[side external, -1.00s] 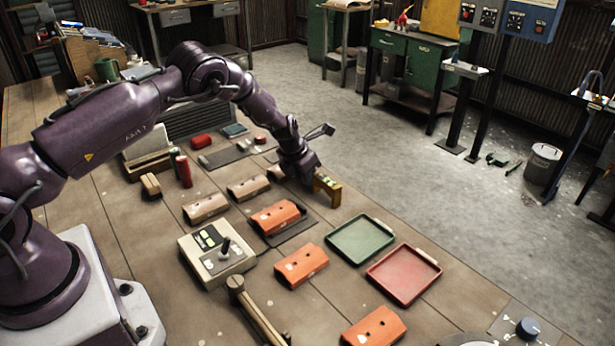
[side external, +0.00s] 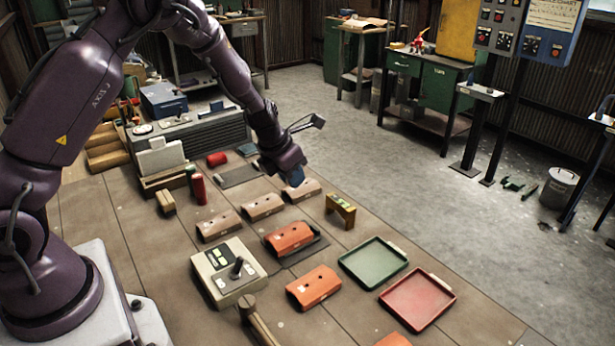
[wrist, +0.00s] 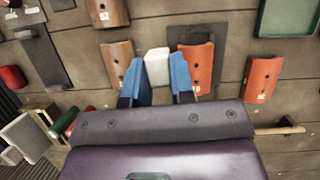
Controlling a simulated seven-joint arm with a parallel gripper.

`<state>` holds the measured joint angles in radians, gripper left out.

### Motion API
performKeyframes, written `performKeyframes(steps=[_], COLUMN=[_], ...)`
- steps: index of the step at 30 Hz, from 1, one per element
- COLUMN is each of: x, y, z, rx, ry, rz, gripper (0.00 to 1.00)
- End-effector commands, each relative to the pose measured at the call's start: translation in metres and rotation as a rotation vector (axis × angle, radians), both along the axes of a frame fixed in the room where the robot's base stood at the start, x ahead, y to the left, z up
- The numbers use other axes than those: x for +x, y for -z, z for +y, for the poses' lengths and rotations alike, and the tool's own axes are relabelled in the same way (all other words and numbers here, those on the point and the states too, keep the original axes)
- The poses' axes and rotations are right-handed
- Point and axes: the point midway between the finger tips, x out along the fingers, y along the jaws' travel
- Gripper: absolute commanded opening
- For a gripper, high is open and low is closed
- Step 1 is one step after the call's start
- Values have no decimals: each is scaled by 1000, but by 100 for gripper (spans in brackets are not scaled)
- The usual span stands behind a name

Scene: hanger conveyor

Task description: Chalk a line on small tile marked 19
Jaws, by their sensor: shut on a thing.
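My gripper (side external: 297,180) is over the tan tiles in the side view. In the wrist view its blue fingers (wrist: 159,64) are shut on a pale block (wrist: 157,67), which looks like the chalk; the side view hides it. Three tan tiles (side external: 217,225) (side external: 262,206) (side external: 302,189) lie in a row. An orange tile (side external: 290,237) lies on a dark mat (side external: 306,253), and another orange tile (side external: 314,287) is in front of it. A tan tile (wrist: 118,62) and an orange tile (wrist: 196,66) flank the fingers in the wrist view. The tile marks are too small to read.
A small yellow-brown stand (side external: 341,210) is right of the gripper. A green tray (side external: 374,263) and a red tray (side external: 418,299) lie nearer the front.

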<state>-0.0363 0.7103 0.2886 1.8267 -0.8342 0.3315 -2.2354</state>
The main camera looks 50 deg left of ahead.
Motion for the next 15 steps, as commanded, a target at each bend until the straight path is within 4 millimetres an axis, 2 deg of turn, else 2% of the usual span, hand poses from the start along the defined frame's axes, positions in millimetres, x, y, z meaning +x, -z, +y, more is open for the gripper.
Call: performKeyframes(steps=[3,9,11,15], x=[-17,-35,-35,-27], y=[-9,-11,-6,5], z=[-5,-2,0,-9], rx=[-1,-1,-2,-3], ry=[-1,-15,-10,176], rz=[-2,1,2,0], gripper=[2,2,2,2])
